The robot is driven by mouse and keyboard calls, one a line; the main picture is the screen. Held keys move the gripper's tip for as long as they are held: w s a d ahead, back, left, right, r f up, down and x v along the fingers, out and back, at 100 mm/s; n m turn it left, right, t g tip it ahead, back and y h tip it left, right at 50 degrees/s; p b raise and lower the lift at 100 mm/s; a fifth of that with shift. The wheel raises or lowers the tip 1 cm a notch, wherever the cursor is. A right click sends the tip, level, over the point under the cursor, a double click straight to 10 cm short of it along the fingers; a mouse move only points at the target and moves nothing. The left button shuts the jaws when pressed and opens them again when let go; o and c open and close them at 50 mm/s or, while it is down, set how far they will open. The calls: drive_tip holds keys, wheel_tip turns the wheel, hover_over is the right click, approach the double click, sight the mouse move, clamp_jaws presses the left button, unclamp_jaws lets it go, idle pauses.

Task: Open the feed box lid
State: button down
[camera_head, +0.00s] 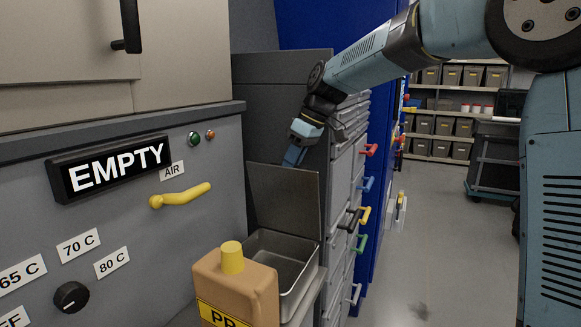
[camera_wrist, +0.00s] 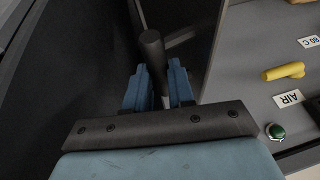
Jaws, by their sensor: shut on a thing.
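The feed box (camera_head: 309,277) is an open metal bin beside the machine front. Its grey lid (camera_head: 285,205) stands raised, near upright, at the back of the bin, and the empty-looking inside shows. My gripper (camera_head: 294,156) is at the lid's top edge, behind it in the head view. In the wrist view my gripper (camera_wrist: 160,88) is shut on a dark round handle (camera_wrist: 152,48) that stands between the two blue fingers. Where the handle joins the lid is hidden in the head view.
A tan bottle with a yellow cap (camera_head: 232,260) stands in front of the bin. The machine panel with an EMPTY sign (camera_head: 115,168) and a yellow air lever (camera_head: 180,195) is at left. A drawer cabinet (camera_head: 342,190) with coloured handles is close at right. Open floor lies farther right.

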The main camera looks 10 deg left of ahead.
drive_tip(key=shift+w+d, duration=0.2)
drive_tip(key=shift+w, duration=0.45)
drive_tip(key=c, duration=1)
unclamp_jaws()
drive_tip(key=shift+v, duration=3.7)
